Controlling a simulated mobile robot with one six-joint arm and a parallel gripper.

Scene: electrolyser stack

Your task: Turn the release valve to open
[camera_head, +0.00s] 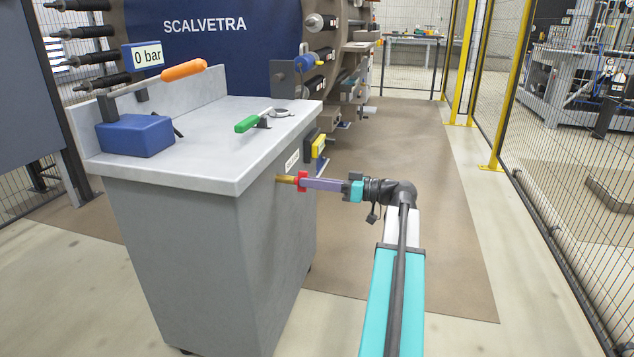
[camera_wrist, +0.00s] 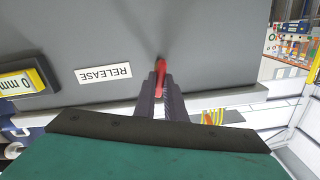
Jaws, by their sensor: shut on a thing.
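The release valve shows as a red handle (camera_head: 302,181) on a brass stem (camera_head: 287,179) that sticks out of the right side of the grey cabinet. My gripper (camera_head: 306,183) reaches it from the right and is shut on the red handle. In the wrist view the red handle (camera_wrist: 160,70) lies between the fingertips of my gripper (camera_wrist: 160,84). A white label reading RELEASE (camera_wrist: 103,75) is upside down beside it. The fingers hide part of the handle, so I cannot tell its full turn position.
The grey cabinet (camera_head: 190,240) carries a blue pump unit (camera_head: 137,135) with an orange-gripped lever (camera_head: 183,70), a "0 bar" display (camera_head: 147,55) and a green-handled tool (camera_head: 248,123). A yellow "0 mm" gauge (camera_wrist: 18,83) is beside the label. Brown floor right of the cabinet is clear.

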